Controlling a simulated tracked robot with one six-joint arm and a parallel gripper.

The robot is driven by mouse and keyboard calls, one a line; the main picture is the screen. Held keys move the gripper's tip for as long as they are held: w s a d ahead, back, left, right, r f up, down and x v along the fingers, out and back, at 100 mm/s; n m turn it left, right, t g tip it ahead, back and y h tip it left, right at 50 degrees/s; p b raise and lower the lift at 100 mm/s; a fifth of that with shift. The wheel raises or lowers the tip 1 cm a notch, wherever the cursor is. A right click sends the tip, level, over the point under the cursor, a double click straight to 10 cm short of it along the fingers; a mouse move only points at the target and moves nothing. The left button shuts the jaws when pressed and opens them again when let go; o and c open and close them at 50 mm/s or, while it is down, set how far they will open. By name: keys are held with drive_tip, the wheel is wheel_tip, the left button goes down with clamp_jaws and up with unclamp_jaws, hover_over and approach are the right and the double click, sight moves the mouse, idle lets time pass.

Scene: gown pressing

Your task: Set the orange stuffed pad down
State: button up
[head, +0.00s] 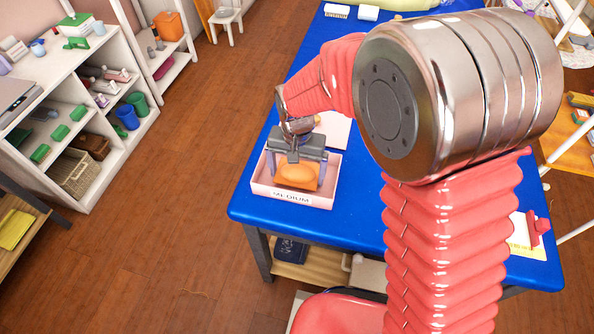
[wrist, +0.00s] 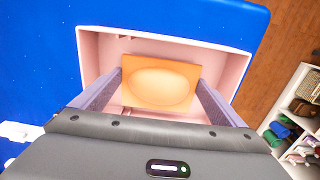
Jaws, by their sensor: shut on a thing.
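The orange stuffed pad (wrist: 160,84) is square with a raised oval middle. My gripper (head: 297,170) is shut on it, with one finger at each side of the pad in the wrist view (wrist: 160,90). The pad (head: 298,175) is over or inside a pale pink open tray (head: 262,189) with dark lettering that reads roughly "MEDIUM" on its front wall. I cannot tell whether the pad touches the tray's floor. The tray's pink rim and inner walls surround the pad in the wrist view (wrist: 218,53).
The tray stands near the front left corner of a blue table (head: 244,206). A pale flat board (head: 335,128) lies behind it. A yellow sheet with a red clip (head: 538,231) lies at the right. White shelves (head: 100,150) with bins stand across the wooden floor at left.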

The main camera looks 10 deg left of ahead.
sight(297, 173)
drive_tip(key=o, duration=0.8)
drive_tip(key=shift+c, duration=0.2)
wheel_tip(297, 173, up, 12)
idle(0.9)
